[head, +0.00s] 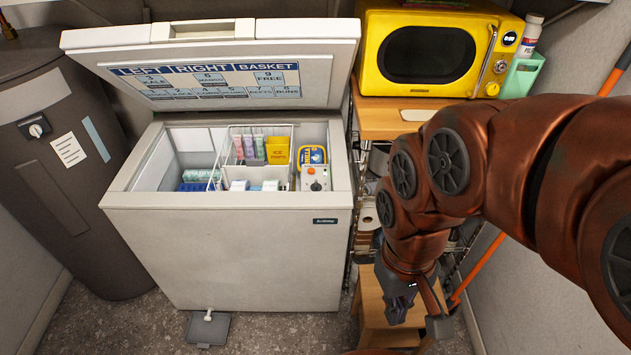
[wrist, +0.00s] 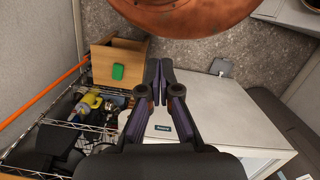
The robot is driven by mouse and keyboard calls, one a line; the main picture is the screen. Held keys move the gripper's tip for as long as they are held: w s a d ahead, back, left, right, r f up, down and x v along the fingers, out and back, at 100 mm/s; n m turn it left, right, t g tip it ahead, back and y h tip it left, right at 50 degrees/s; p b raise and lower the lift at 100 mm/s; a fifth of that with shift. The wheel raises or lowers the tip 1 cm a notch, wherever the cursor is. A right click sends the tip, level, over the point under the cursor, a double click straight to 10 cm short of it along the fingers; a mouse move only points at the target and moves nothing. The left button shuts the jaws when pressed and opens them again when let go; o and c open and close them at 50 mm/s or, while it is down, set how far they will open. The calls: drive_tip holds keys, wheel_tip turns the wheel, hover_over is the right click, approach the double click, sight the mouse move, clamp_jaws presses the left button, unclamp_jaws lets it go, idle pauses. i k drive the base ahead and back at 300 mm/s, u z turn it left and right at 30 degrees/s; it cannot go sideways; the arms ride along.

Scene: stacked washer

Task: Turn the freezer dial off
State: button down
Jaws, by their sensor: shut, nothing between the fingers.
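The white chest freezer (head: 225,250) stands with its lid (head: 215,80) raised. Inside its right end is a small control panel (head: 316,178) with an orange-red spot and a dark round dial (head: 316,187). The dial's pointer is too small to read. My gripper (head: 398,312) hangs low to the right of the freezer, in front of a wooden stool, well below and apart from the dial. In the wrist view my gripper (wrist: 160,72) is shut and empty, with the freezer front (wrist: 220,105) beyond it. The dial does not show there.
A wire basket (head: 262,130) with tubes and packets hangs in the freezer. A yellow microwave (head: 430,52) stands on a wooden top at right. The wooden stool (wrist: 105,75) and wire shelving (wrist: 60,135) crowd my gripper's side. A grey pedal (head: 208,328) lies before the freezer.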

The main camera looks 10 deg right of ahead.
sight(317, 187)
drive_tip(key=u, duration=0.05)
drive_tip(key=k, duration=0.4)
drive_tip(key=u, duration=0.75)
drive_tip(key=i, duration=1.1)
drive_tip(key=z, duration=0.35)
